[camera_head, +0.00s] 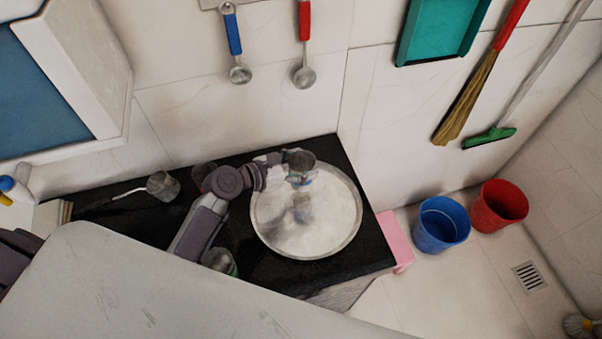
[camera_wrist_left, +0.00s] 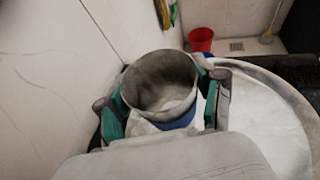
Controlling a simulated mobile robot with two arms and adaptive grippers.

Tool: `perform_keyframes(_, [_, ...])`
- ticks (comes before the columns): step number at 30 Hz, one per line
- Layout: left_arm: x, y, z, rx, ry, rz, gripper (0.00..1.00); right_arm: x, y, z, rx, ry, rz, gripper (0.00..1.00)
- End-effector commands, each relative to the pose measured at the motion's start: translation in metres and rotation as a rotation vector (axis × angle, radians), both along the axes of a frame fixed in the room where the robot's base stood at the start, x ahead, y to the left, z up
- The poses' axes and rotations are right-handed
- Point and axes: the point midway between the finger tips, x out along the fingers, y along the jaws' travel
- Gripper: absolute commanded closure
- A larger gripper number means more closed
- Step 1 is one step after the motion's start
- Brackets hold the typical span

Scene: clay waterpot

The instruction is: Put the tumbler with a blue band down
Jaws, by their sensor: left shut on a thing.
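The tumbler with a blue band (camera_head: 302,161) is a grey metal cup held upright over the back part of a round metal tray (camera_head: 262,229). In the left wrist view the tumbler (camera_wrist_left: 160,80) shows its open, empty-looking mouth, with the blue band (camera_wrist_left: 180,123) low on its side. My left gripper (camera_head: 298,178) is shut on the tumbler. In the left wrist view the green-padded fingers of my left gripper (camera_wrist_left: 163,108) sit on both sides of it. A blurred reflection shows on the tray below. The tumbler's base is hidden in the wrist view. My right gripper is not in view.
On the black counter (camera_head: 130,222) stand a long-handled metal pot (camera_head: 163,186), a dark reddish tumbler (camera_head: 203,176) and a tumbler with green (camera_head: 219,261), both near my left arm. A blue bucket (camera_head: 441,225) and a red bucket (camera_head: 498,206) stand on the floor at right.

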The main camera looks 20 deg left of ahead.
Motion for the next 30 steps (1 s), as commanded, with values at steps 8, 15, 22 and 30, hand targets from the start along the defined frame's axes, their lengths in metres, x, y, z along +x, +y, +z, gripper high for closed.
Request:
perform_keyframes(8, [0.002, 0.003, -0.033, -0.002, 0.003, 0.001, 0.68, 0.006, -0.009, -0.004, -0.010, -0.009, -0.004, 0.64])
perform_keyframes(15, [0.002, 0.003, -0.042, 0.000, 0.000, 0.000, 0.68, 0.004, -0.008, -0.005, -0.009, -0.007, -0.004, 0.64])
perform_keyframes(22, [0.002, 0.003, -0.045, 0.000, 0.000, 0.000, 0.68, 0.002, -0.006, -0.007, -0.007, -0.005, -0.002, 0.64])
perform_keyframes(30, [0.001, 0.003, -0.045, 0.001, 0.001, 0.000, 0.07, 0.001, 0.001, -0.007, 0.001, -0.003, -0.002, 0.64])
